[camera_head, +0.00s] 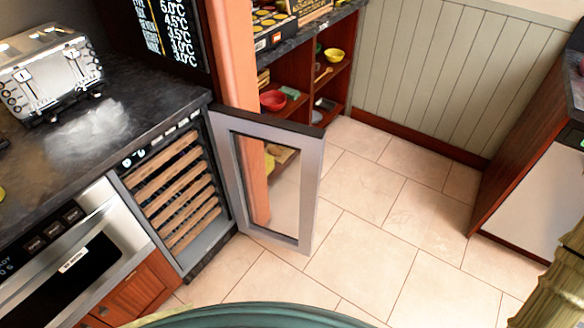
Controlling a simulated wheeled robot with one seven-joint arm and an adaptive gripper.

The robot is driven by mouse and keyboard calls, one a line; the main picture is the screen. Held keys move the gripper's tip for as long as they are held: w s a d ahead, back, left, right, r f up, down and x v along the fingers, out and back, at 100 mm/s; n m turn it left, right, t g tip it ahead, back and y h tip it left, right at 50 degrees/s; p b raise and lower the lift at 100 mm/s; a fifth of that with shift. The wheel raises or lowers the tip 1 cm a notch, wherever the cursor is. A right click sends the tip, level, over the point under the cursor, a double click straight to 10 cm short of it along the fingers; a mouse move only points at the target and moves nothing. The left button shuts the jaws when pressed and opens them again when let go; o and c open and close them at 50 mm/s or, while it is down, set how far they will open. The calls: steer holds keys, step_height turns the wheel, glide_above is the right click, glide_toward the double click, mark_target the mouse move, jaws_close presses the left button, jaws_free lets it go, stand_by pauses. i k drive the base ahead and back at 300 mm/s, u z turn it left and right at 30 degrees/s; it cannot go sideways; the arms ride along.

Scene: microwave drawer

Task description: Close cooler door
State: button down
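The cooler door (311,185), a grey frame around a clear glass pane, stands wide open. It is hinged at the right side of the cooler and swings out over the tiled floor. The cooler (176,190) sits under the dark counter, with several wooden shelf fronts showing inside its open front. Through the door's glass I see part of an orange post and the floor. My gripper is not in the head view, so its state and position are hidden.
A microwave drawer (75,262) is left of the cooler. A toaster (45,75) stands on the dark counter (150,100). Open shelves with a red bowl (273,100) and a yellow bowl (334,55) stand behind the door. The tiled floor (390,240) right of the door is clear.

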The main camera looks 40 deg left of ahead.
mark_target(225, 119)
steer(key=i, duration=3.25)
steer(key=u, duration=3.05)
steer(key=k, duration=0.65)
steer(key=u, duration=0.05)
